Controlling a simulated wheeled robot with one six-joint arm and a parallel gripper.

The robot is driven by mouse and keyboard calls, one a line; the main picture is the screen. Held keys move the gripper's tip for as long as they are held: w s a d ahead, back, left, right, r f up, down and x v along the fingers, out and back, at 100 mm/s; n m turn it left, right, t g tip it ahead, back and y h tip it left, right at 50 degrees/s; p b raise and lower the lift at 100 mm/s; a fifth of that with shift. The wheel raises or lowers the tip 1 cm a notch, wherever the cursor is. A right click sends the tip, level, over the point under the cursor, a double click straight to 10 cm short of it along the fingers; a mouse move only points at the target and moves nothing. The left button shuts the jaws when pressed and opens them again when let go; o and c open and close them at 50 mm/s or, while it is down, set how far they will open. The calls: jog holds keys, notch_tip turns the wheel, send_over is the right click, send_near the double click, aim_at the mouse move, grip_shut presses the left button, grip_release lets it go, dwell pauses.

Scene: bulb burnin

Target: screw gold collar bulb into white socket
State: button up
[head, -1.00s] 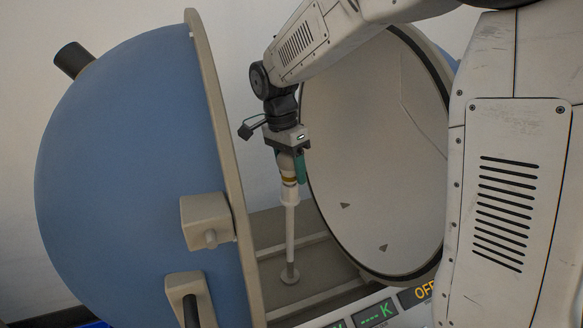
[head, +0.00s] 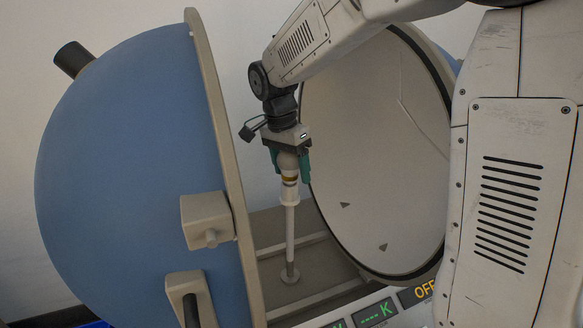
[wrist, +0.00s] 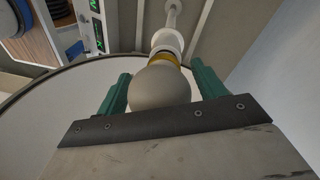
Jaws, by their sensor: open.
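The gold collar bulb (head: 288,164) stands upright with its collar end down at the white socket (head: 289,196), on top of a thin white post. In the wrist view the bulb's round grey-white globe (wrist: 160,88) sits between the green fingers, with the gold collar (wrist: 166,57) and the white socket (wrist: 169,41) beyond it. My gripper (head: 289,165) points down over the bulb. Its fingers are open, with gaps on both sides of the globe. How deep the bulb's base sits in the socket is hidden.
The pale inner half (head: 375,150) is close to the right of my gripper. A panel with lit displays (head: 376,313) lies at the front.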

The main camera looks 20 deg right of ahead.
jog(key=n, duration=0.5)
jog(key=shift+t, duration=0.4)
jog(key=n, duration=0.4)
jog(key=shift+w+n+t, duration=0.1)
jog(key=shift+n+t, duration=0.3)
jog(key=n, duration=0.4)
jog(key=shift+t, duration=0.3)
jog(key=n+y, duration=0.1)
jog(key=n, duration=0.4)
jog(key=shift+w+t, duration=0.15)
jog(key=shift+t, duration=0.15)
jog(key=shift+c, duration=0.3)
